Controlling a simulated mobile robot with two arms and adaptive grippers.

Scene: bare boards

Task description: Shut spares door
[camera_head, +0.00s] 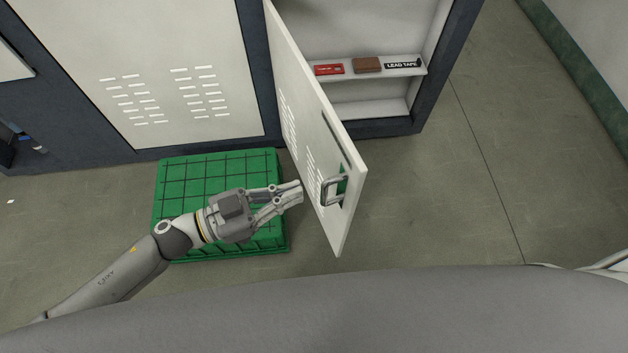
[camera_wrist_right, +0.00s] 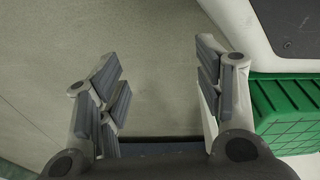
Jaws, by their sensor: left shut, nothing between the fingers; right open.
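The white spares door (camera_head: 318,140) stands swung out from the open cabinet (camera_head: 430,85) in the head view. It has vent slots and a grey metal handle (camera_head: 334,190) near its free edge. My left gripper (camera_head: 296,190) is shut and empty.
A green crate (camera_head: 175,185) lies on the floor under my left arm. Inside the cabinet a shelf (camera_head: 350,76) holds a red box (camera_head: 328,69), a brown block (camera_head: 367,65) and a "LEAD TAPE" label. A shut vented door (camera_head: 190,50) is on the left. Floor right of the door is clear.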

